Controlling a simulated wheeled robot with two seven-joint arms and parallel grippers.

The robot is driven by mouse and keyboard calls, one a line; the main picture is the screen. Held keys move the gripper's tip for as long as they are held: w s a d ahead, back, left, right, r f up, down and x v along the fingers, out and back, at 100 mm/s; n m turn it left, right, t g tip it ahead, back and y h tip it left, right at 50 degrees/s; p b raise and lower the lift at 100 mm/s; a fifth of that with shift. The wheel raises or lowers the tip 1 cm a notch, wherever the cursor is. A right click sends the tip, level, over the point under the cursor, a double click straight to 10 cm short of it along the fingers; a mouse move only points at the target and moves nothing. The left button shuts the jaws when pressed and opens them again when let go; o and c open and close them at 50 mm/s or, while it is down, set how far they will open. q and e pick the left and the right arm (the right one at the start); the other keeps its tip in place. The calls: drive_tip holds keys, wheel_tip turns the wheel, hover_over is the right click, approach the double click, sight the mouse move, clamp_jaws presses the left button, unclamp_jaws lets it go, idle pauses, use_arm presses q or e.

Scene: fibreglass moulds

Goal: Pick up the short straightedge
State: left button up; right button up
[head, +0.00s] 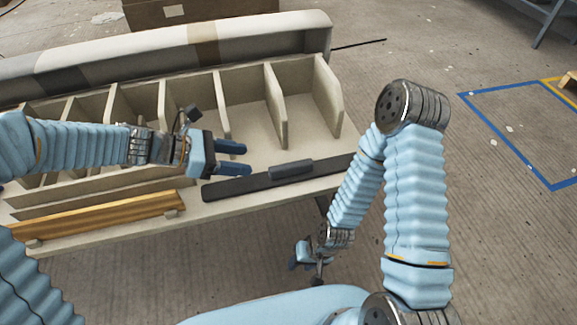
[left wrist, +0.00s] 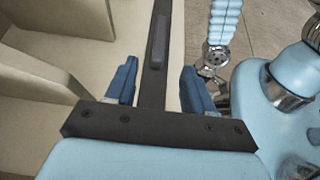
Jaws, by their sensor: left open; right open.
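The short straightedge, seemingly the dark flat bar with a raised grip (head: 240,187), lies along the front edge of the pale bench. It also shows in the left wrist view (left wrist: 157,75), running lengthwise between my left fingers. My left gripper (head: 240,159) is open and empty, with its two blue fingers pointing right. In the head view it appears just behind and above the bar. In the left wrist view its fingers (left wrist: 158,88) stand on either side of the bar, apart from it. My right gripper (head: 303,258) hangs low in front of the bench, over the floor, small and partly hidden.
The pale bench (head: 140,232) has several upright dividers (head: 275,105) behind the bar. A yellowish wooden strip (head: 95,216) lies at the front left. A long padded roll (head: 240,35) lies behind the dividers. The floor (head: 480,230) to the right is open, with blue tape.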

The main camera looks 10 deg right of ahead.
use_arm(q)
approach(290, 164)
drive_tip(key=shift+d+f+b, duration=0.3)
drive_tip(key=shift+d+f, duration=0.3)
drive_tip(key=shift+f, duration=0.15)
drive_tip(key=x, duration=0.6)
drive_tip(key=shift+d+r+b, duration=0.2)
drive_tip(key=shift+r+b, duration=0.05)
drive_tip(key=shift+b, duration=0.05)
clamp_jaws()
